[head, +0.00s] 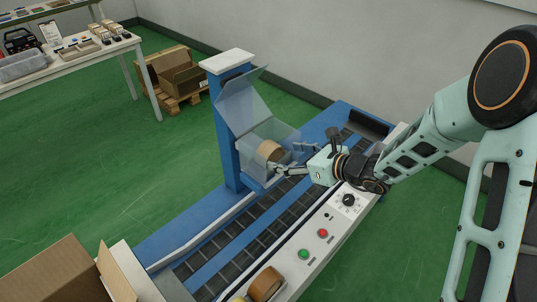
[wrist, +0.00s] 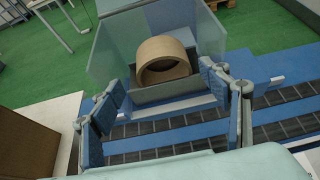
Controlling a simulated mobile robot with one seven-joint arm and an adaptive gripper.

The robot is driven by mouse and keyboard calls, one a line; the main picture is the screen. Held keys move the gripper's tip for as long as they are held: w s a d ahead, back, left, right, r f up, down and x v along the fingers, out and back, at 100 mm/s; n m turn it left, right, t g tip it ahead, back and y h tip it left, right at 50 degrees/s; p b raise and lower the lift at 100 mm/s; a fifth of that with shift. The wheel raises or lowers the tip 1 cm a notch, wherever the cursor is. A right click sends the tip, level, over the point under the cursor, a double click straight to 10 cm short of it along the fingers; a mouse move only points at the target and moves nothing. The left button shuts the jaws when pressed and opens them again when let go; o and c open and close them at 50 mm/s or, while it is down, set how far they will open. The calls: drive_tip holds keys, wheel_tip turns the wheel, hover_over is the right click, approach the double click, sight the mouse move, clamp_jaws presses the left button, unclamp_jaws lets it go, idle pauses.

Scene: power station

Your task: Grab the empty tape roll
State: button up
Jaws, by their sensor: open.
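The empty tape roll is a brown cardboard ring (head: 268,151). It sits in a holder with clear panels (head: 238,103) on the blue machine. In the wrist view the tape roll (wrist: 166,60) stands on its edge in the holder, with its hole partly facing the camera. My gripper (head: 281,170) is at the right side of the holder, close to the roll. In the wrist view my gripper (wrist: 172,97) has its fingers spread wide, left and right, with nothing between them. The roll is beyond the fingertips. The roll's lower part is hidden by the holder's front edge.
The blue machine has a roller conveyor (head: 229,240) and a control panel with a green button (head: 303,254) and a red button (head: 323,233). Another brown roll (head: 265,284) lies on the panel's near end. An open cardboard box (head: 68,272) is at lower left. Green floor is clear at left.

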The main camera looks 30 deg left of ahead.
sight(276, 154)
drive_tip(key=shift+p+x, duration=0.45)
drive_tip(key=shift+x, duration=2.8)
drive_tip(key=shift+w, duration=0.15)
drive_tip(key=shift+c, duration=0.6)
drive_tip(key=c, duration=0.6)
